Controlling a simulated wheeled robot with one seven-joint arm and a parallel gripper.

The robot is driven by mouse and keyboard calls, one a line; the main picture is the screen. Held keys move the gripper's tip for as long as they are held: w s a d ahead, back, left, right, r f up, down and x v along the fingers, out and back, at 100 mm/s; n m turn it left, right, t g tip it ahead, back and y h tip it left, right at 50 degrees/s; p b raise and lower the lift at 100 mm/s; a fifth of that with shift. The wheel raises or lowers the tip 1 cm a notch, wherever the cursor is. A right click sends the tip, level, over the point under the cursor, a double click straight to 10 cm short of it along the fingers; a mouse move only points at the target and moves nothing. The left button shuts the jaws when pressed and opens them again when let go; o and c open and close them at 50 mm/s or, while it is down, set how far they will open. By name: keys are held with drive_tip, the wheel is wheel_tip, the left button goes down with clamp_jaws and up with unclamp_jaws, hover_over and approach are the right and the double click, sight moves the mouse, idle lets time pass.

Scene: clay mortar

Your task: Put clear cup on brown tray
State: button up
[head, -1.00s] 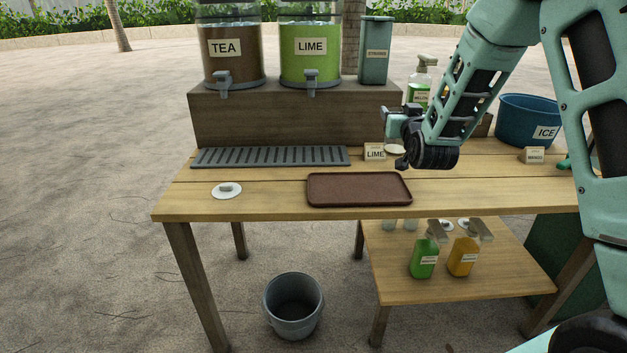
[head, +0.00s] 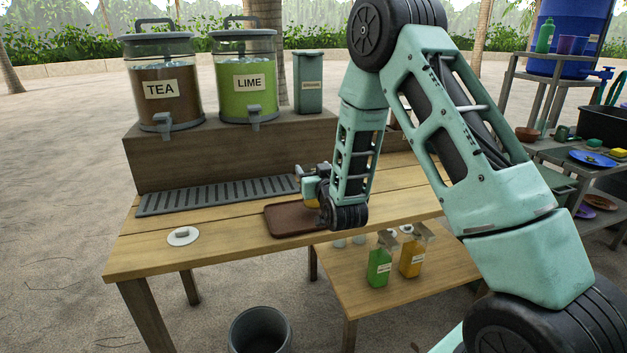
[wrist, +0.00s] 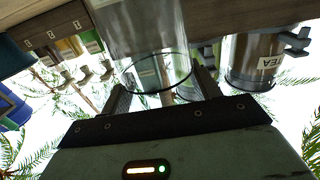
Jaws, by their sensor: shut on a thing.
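The clear cup (wrist: 145,35) is between the fingers of my gripper (wrist: 163,90) in the wrist view, and the gripper is shut on it. In the head view my gripper (head: 310,186) is over the right part of the brown tray (head: 285,220). The arm hides most of the cup there, and whether its base touches the tray cannot be told. The tray lies flat on the wooden table, its right end covered by my wrist.
A grey slotted drip tray (head: 215,195) lies behind the brown tray. A white lid (head: 183,237) is at left. TEA (head: 160,90) and LIME (head: 250,82) dispensers stand on a raised wooden block. Bottles (head: 380,268) stand on the lower shelf. A bin (head: 260,335) is below.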

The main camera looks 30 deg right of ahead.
drive_tip(key=shift+f, duration=1)
drive_tip(key=shift+f+b, duration=0.3)
drive_tip(key=o, duration=1.3)
drive_tip(key=shift+r, duration=0.1)
drive_tip(key=shift+o, duration=0.2)
drive_tip(key=shift+r, duration=0.15)
drive_tip(key=shift+s+p, duration=0.1)
drive_tip(key=shift+p, duration=0.25)
drive_tip(key=p+v, duration=0.4)
drive_tip(key=v, duration=0.7)
drive_tip(key=shift+s+a+p, duration=0.2)
drive_tip(key=shift+s+p, duration=0.1)
drive_tip(key=shift+s, duration=0.05)
